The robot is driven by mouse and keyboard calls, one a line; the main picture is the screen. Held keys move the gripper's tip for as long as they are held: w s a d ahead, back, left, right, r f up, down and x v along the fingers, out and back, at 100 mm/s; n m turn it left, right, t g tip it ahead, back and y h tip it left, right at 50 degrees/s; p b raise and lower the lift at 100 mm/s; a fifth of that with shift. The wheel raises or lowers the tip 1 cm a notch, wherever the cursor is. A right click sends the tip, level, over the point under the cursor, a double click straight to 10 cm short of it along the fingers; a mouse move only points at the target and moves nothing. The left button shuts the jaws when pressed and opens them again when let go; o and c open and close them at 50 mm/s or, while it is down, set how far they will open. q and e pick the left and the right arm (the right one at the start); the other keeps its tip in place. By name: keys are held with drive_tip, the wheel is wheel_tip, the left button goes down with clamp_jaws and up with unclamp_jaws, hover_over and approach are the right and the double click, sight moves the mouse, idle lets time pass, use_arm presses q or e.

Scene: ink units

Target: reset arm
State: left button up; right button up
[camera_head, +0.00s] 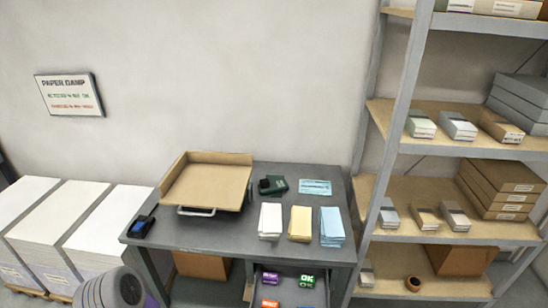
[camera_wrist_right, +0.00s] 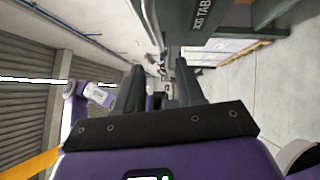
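My right gripper (camera_wrist_right: 160,82) shows in the right wrist view with its two dark fingers apart and nothing between them. It is away from the table, with floor and room behind it. No gripper shows in the head view. A grey and purple rounded part of my own arm shows at the bottom left there. My left gripper is not in view.
A dark table (camera_head: 200,230) holds a tan tray (camera_head: 208,183), paper stacks (camera_head: 300,224), a dark green item (camera_head: 273,186) and a blue-black item (camera_head: 141,226). Shelving (camera_head: 400,110) stands right, white paper stacks (camera_head: 50,225) left. A shutter wall (camera_wrist_right: 25,110) shows in the wrist view.

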drive_tip(key=s+a+f+n+g+b, duration=0.65)
drive_tip(key=s+f+n+g, duration=0.2)
drive_tip(key=n+g, duration=0.8)
drive_tip(key=w+d+n+h+p, duration=0.1)
drive_tip(key=d+n+h+p, duration=0.4)
drive_tip(key=n+h, duration=0.65)
drive_tip(key=w+d+r+n+t+y+p, duration=0.1)
drive_tip(key=w+r+n, duration=0.3)
drive_tip(key=n, duration=0.9)
drive_tip(key=shift+w+t+y+p, duration=0.6)
drive_tip(key=shift+t+y, duration=0.25)
